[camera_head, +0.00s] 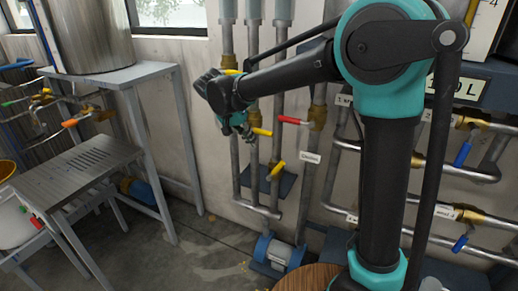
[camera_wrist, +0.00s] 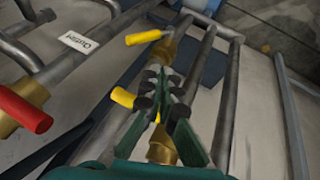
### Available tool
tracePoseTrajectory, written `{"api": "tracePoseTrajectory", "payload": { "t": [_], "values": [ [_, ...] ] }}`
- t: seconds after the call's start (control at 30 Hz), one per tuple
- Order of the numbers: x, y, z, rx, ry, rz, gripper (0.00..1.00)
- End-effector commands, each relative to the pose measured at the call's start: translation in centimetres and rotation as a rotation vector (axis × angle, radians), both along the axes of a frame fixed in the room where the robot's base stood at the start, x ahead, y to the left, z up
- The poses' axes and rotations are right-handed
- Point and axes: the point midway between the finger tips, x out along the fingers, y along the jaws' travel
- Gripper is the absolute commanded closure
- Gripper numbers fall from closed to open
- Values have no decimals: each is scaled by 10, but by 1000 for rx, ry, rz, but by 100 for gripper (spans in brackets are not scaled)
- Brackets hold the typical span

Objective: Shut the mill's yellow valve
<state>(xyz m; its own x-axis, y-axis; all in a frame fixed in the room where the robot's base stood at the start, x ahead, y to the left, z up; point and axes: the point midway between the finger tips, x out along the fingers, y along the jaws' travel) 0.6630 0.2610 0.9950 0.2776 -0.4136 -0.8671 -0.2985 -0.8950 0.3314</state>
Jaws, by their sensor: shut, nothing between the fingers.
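Several yellow valve handles show on the vertical pipes; I cannot tell which one is the mill's. In the head view, one yellow handle (camera_head: 262,132) sticks out beside my gripper (camera_head: 238,127), a lower one (camera_head: 277,169) is tilted, and another (camera_head: 231,72) is partly behind my arm. In the wrist view, my gripper (camera_wrist: 164,88) is shut and empty. A yellow handle (camera_wrist: 122,97) passes behind its fingers, which hide part of it and its brass body (camera_wrist: 162,149). Whether they touch is unclear. Another yellow handle (camera_wrist: 143,38) lies beyond the fingertips.
A red handle (camera_head: 292,120) on a brass valve is right of my gripper; it also shows in the wrist view (camera_wrist: 24,107). A blue pump (camera_head: 278,251) stands on the floor below. A grey metal table (camera_head: 85,165) stands left. Labelled pipes with blue handles (camera_head: 462,153) are right.

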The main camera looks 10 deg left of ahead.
Motion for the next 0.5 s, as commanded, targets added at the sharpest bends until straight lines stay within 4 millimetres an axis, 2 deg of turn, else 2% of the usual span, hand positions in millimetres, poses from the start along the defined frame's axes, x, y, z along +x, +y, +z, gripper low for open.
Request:
{"api": "tracePoseTrajectory", "payload": {
  "t": [0.4,0.5],
  "values": [
    [23,-33,-69,0,1,0,100],
    [24,-44,-81,1,1,0,100]
  ]
}}
